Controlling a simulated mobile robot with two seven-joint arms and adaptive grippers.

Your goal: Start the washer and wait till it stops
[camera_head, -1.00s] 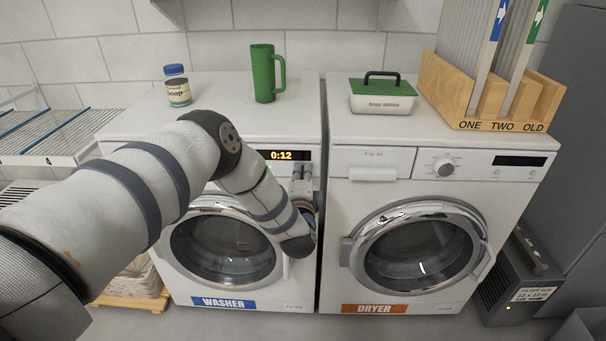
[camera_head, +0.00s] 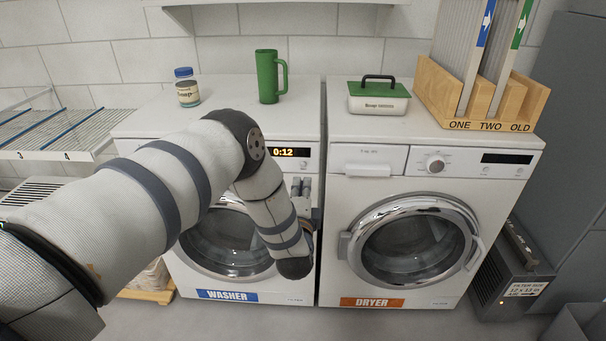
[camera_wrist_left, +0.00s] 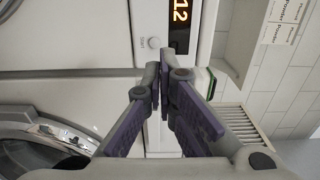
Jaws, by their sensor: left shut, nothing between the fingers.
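The white washer (camera_head: 186,282) stands left of the dryer, with a blue WASHER label (camera_head: 228,295). Its orange display (camera_head: 290,152) reads 0:12. Its round glass door (camera_head: 222,240) looks shut and is partly hidden by my left arm. My left gripper (camera_head: 301,184) is in front of the washer's right edge, just below the display, shut and empty. In the left wrist view, the gripper (camera_wrist_left: 163,82) has its fingertips together beside a small round button (camera_wrist_left: 153,42), apart from it in the picture. Part of the display (camera_wrist_left: 180,12) shows "12". My right gripper is not seen.
The dryer (camera_head: 335,250) stands close to the washer's right side. A green mug (camera_head: 268,78) and a soap jar (camera_head: 187,92) are on the washer. A green-lidded box (camera_head: 378,102) and a wooden filter rack (camera_head: 435,95) are on the dryer. A wire shelf (camera_head: 60,125) is at left.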

